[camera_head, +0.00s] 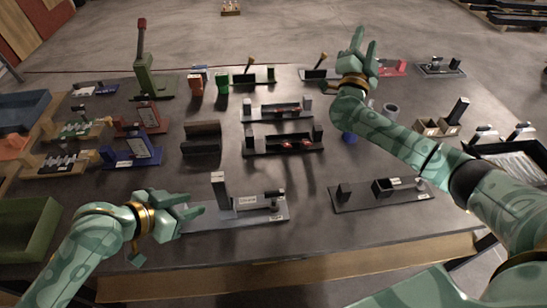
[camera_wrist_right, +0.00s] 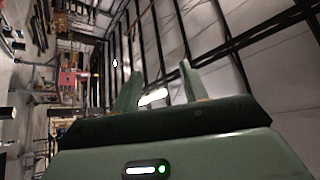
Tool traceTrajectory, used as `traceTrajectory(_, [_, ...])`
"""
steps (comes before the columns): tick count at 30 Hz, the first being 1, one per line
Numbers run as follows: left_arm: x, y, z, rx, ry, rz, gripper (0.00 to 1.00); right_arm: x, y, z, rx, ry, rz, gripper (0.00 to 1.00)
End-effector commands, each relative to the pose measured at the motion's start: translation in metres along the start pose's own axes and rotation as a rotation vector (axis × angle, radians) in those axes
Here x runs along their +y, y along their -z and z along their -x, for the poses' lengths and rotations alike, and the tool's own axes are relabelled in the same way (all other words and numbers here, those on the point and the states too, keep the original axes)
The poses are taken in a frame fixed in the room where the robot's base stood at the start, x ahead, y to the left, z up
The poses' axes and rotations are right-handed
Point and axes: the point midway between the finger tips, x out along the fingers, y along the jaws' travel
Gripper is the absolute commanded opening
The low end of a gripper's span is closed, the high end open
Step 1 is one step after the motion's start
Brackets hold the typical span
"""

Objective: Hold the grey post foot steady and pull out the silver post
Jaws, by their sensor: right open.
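A small grey cylinder (camera_head: 390,110), which may be the grey post foot, stands on the table right of centre, beside my right forearm. I cannot make out the silver post for certain in either view. My right gripper (camera_head: 364,48) is raised above the back of the table with its fingers apart, pointing up. In the right wrist view the gripper (camera_wrist_right: 160,88) is open with nothing between its fingers. My left gripper (camera_head: 196,204) is low at the front left, its fingers apart and close to the left end of a grey base plate (camera_head: 235,215).
A dark base plate (camera_head: 360,203) lies at the front right. Two dark rail plates (camera_head: 283,150) lie mid-table. A green stand (camera_head: 150,85) rises at the back left. Bare table shows between the front plates.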

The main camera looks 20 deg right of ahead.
Motion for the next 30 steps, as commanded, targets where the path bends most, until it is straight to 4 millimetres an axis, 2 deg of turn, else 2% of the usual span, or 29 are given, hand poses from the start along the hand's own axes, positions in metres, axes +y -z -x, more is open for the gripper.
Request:
traceTrajectory(2, [0.0,0.0,0.0,0.0,0.0,0.0,0.36,0.016,-0.011,0.019,0.0,-0.283,-0.11,0.43])
traceTrajectory(4, [0.0,0.0,0.0,0.0,0.0,0.0,0.36,0.031,-0.03,0.05,-0.056,-0.555,-0.173,0.43])
traceTrajectory(5, [0.0,0.0,0.0,0.0,0.0,0.0,0.36,0.034,-0.041,0.067,-0.099,-0.67,-0.194,0.43])
traceTrajectory(6, [0.0,0.0,0.0,0.0,0.0,0.0,0.36,0.036,-0.055,0.092,-0.168,-0.819,-0.213,0.43])
traceTrajectory(8, [0.0,0.0,0.0,0.0,0.0,0.0,0.36,0.033,-0.074,0.13,-0.287,-1.008,-0.225,0.43])
traceTrajectory(12, [0.0,0.0,0.0,0.0,0.0,0.0,0.36,0.002,-0.103,0.216,-0.596,-1.338,-0.218,0.43])
traceTrajectory(15, [0.0,0.0,0.0,0.0,0.0,0.0,0.36,-0.026,-0.109,0.265,-0.807,-1.491,-0.195,0.43])
traceTrajectory(18, [0.0,0.0,0.0,0.0,0.0,0.0,0.36,-0.052,-0.107,0.301,-0.979,-1.591,-0.17,0.43])
traceTrajectory(21, [0.0,0.0,0.0,0.0,0.0,0.0,0.36,-0.069,-0.103,0.324,-1.096,-1.648,-0.15,0.43])
traceTrajectory(24, [0.0,0.0,0.0,0.0,0.0,0.0,0.36,-0.078,-0.101,0.336,-1.159,-1.675,-0.138,0.43])
traceTrajectory(27, [0.0,0.0,0.0,0.0,0.0,0.0,0.36,-0.078,-0.104,0.343,-1.182,-1.684,-0.136,0.43])
traceTrajectory(30, [0.0,0.0,0.0,0.0,0.0,0.0,0.36,-0.069,-0.112,0.35,-1.183,-1.687,-0.136,0.43])
